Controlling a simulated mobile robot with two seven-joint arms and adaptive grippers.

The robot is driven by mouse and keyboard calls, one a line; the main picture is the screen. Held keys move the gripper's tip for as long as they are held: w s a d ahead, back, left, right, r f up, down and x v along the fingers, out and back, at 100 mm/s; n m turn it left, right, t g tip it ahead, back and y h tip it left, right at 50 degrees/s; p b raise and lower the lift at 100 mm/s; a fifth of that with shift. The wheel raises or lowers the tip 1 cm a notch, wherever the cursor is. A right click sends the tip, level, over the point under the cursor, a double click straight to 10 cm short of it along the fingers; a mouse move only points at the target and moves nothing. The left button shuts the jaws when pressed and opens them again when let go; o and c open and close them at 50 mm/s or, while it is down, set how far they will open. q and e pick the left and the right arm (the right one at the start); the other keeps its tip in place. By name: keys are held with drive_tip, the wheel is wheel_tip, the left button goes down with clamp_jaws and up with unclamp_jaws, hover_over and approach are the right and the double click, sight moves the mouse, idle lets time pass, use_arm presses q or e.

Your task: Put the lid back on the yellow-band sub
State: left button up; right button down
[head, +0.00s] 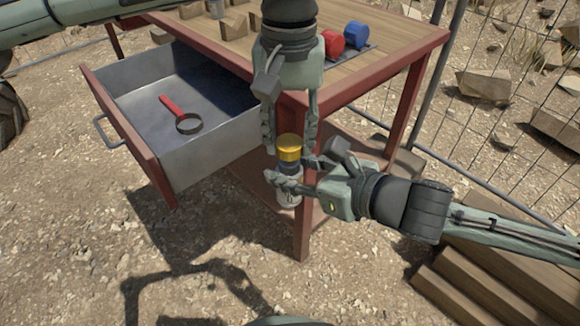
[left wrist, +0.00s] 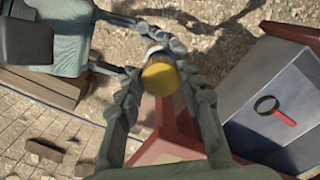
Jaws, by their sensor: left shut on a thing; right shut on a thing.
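The yellow lid (head: 289,147) is between the fingertips of my left gripper (head: 289,145), which points down and is shut on it. The lid also shows in the left wrist view (left wrist: 160,78). Directly under it is the sub's body (head: 288,198), upright and pale at its lower end, with a dark part just below the lid. My right gripper (head: 295,175) comes in from the right and is shut on the body. Fingers hide much of the joint, so I cannot tell whether the lid is seated or just above the body.
A red-framed workbench (head: 400,62) carries a red cylinder (head: 333,44), a blue cylinder (head: 356,35) and wooden blocks (head: 234,25). Its drawer (head: 150,160) is open at left, with a red-handled ring tool (head: 178,113) inside. A mesh fence stands right; timber lies lower right.

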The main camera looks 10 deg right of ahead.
sight(294, 170)
use_arm(q)
drive_tip(key=shift+s, duration=0.1)
drive_tip(key=shift+f, duration=0.1)
idle(0.4)
drive_tip(key=shift+f, duration=0.8)
drive_tip(key=shift+s+f, duration=0.1)
drive_tip(key=shift+f, duration=0.8)
idle(0.4)
drive_tip(key=shift+s+d+r, duration=0.1)
drive_tip(key=shift+d+r, duration=0.1)
drive_tip(key=shift+r, duration=0.2)
drive_tip(key=shift+o, duration=0.3)
drive_tip(key=shift+s+d+r, duration=0.1)
drive_tip(key=shift+d+r, duration=0.05)
drive_tip(key=shift+r, duration=0.25)
drive_tip(key=c, duration=0.3)
